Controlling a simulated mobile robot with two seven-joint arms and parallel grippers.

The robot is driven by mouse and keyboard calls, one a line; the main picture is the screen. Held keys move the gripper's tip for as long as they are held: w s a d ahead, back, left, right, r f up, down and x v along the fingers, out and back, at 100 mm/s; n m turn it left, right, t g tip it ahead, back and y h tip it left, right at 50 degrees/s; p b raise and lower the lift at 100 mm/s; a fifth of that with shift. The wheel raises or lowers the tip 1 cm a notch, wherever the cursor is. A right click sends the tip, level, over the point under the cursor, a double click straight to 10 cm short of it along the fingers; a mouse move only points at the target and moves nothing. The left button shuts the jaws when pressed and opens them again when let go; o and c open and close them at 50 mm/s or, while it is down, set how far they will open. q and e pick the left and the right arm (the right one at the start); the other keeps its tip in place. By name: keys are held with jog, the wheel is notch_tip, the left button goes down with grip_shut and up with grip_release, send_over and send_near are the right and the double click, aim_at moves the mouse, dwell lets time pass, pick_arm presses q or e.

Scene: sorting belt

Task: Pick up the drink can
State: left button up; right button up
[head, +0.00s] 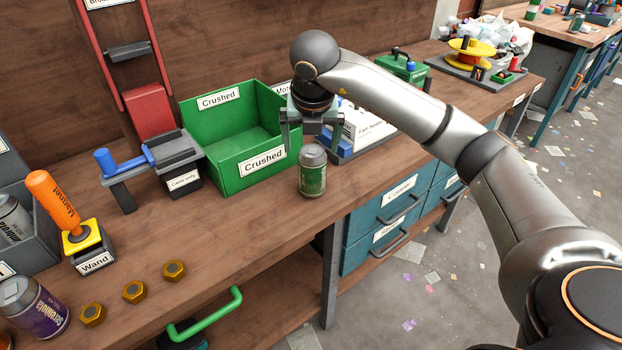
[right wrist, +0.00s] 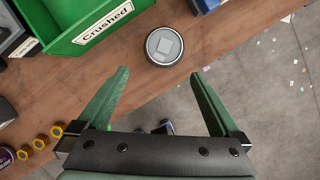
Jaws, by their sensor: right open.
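A green drink can (head: 312,172) with a silver top stands upright on the wooden bench near its front edge. Its round top also shows in the right wrist view (right wrist: 164,46). My right gripper (head: 312,145) is open and empty, just above and behind the can in the head view. In the right wrist view its two fingers (right wrist: 160,75) are spread wide, with the can top beyond the tips and roughly between their lines. A purple can (head: 35,305) stands at the front left. My left gripper is not in view.
A green bin labelled Crushed (head: 198,149) is left of the can. A can crusher (head: 175,150), a wand stand (head: 92,250) and three brass nuts (head: 134,291) are further left. A white box (head: 366,130) is behind. The bench front edge is close.

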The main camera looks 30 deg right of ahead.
aim_at(312, 166)
jog(key=x, duration=0.8)
jog(key=d+x, duration=0.1)
jog(key=x, duration=0.3)
jog(key=shift+w, duration=0.25)
jog(key=shift+r+h, duration=0.1)
jog(key=shift+h, duration=0.2)
jog(key=c, duration=1.2)
jog(key=shift+o, duration=0.2)
jog(key=shift+r, duration=0.1)
